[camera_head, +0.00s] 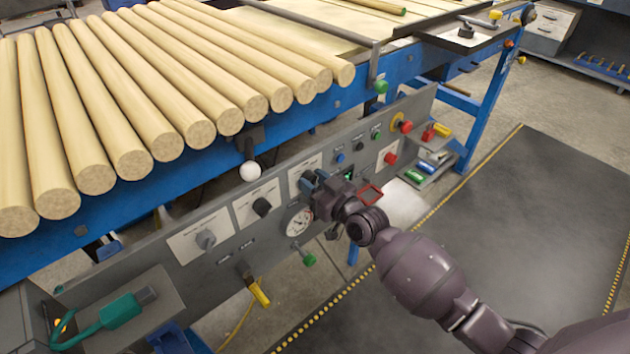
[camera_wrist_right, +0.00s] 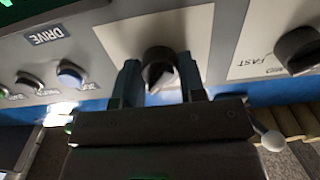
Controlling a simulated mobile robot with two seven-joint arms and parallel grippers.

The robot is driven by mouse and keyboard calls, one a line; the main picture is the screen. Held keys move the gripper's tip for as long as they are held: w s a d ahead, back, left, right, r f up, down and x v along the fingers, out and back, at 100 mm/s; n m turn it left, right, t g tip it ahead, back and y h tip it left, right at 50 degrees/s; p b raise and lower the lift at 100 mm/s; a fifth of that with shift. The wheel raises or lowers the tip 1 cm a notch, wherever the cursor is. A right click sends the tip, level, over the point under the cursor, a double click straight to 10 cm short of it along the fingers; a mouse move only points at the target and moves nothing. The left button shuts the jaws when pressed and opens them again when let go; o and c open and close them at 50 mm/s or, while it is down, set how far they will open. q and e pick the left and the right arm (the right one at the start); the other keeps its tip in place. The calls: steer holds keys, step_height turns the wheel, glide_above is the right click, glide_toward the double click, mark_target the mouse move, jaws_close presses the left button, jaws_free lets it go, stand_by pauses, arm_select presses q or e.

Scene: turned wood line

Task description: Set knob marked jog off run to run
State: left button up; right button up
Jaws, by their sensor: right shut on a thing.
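My right gripper (camera_head: 318,188) is at the grey control panel (camera_head: 228,262), in front of a white plate (camera_head: 303,168). In the wrist view its two fingers (camera_wrist_right: 160,84) stand on either side of a dark round knob (camera_wrist_right: 158,58) on a white plate (camera_wrist_right: 118,34), and it is shut on this knob. The gripper hides the knob in the head view. The knob's markings cannot be read, so its setting cannot be told. My left gripper is not in view.
Along the panel are a black knob (camera_head: 262,207), a grey knob (camera_head: 205,240), a round gauge (camera_head: 298,220), a blue button (camera_head: 340,158) and a red button (camera_head: 390,158). A white ball-ended lever (camera_head: 254,172) stands out above. Wooden rods (camera_head: 130,90) lie behind.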

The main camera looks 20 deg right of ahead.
steer(key=shift+m, duration=0.6)
steer(key=o, duration=0.9)
steer(key=shift+s+d, duration=0.2)
steer(key=shift+s, duration=0.25)
steer(key=p+v, duration=0.1)
steer(key=v, duration=0.8)
steer(key=shift+s+p, duration=0.4)
